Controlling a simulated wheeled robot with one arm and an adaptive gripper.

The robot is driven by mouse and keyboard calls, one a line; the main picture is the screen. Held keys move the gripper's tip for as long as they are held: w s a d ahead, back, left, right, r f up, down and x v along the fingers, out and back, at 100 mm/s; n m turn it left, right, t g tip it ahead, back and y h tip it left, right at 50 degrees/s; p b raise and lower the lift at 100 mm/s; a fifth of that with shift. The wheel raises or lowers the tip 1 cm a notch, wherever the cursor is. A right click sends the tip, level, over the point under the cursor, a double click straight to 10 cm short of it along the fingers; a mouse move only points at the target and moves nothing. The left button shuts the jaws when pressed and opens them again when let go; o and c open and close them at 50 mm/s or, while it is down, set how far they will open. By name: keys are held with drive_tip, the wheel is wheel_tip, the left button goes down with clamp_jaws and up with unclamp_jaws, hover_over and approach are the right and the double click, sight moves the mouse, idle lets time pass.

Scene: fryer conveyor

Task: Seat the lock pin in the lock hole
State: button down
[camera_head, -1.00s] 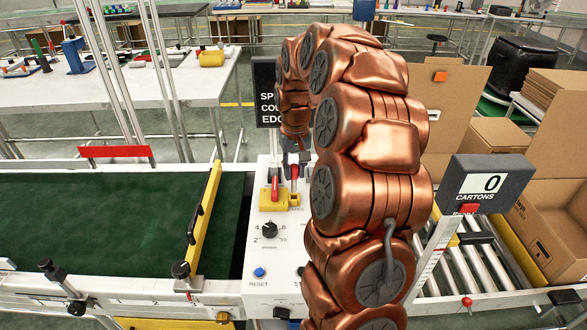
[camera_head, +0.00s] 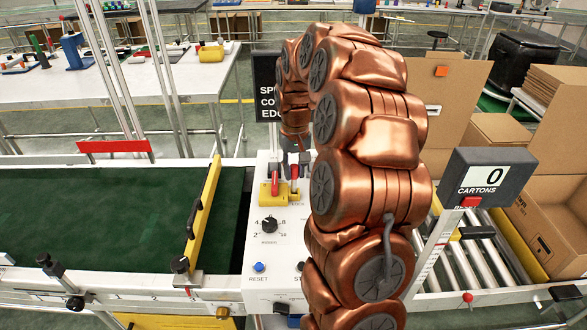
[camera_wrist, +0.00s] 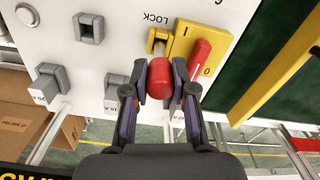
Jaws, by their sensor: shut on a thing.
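My gripper (camera_wrist: 160,88) is shut on the red head of the lock pin (camera_wrist: 160,79) in the wrist view. In the head view the red pin (camera_head: 294,172) is upright above the white control panel, with my gripper (camera_head: 298,157) partly hidden by my arm. A yellow tab (camera_wrist: 157,37) below the word LOCK sits just beyond the pin head. The lock hole itself and the pin's tip are not clearly visible, so I cannot tell how deep the pin sits. Beside the pin is a yellow switch block (camera_wrist: 183,41) with a red lever (camera_wrist: 197,62) marked 0 and 1.
The white panel (camera_head: 262,232) carries a black knob (camera_head: 269,224) and a blue reset button (camera_head: 258,267). The green belt (camera_head: 95,215) with a yellow bar (camera_head: 203,213) lies to the left. A cartons counter (camera_head: 487,177) stands to the right.

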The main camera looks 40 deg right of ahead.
drive_tip(key=shift+f+b, duration=0.6)
drive_tip(key=shift+f, duration=0.6)
drive_tip(key=c, duration=0.9)
unclamp_jaws()
drive_tip(key=shift+o, duration=0.2)
wheel_tip(320, 180, up, 12)
drive_tip(key=s+a+n+p, duration=0.1)
drive_tip(key=s+a+n, duration=0.1)
drive_tip(key=s+a, duration=0.5)
drive_tip(key=s+a+n+p, duration=0.1)
drive_tip(key=s+a, duration=0.4)
drive_tip(key=a, duration=0.5)
drive_tip(key=s+a+f+g, duration=0.1)
drive_tip(key=s+a+f, duration=0.1)
drive_tip(key=s, duration=0.6)
drive_tip(key=s+a+f+n, duration=0.1)
drive_tip(key=s+a+f, duration=0.2)
drive_tip(key=s, duration=0.6)
drive_tip(key=shift+s+a+g+p, duration=0.2)
drive_tip(key=shift+a+g+p, duration=0.2)
drive_tip(key=shift+a, duration=0.45)
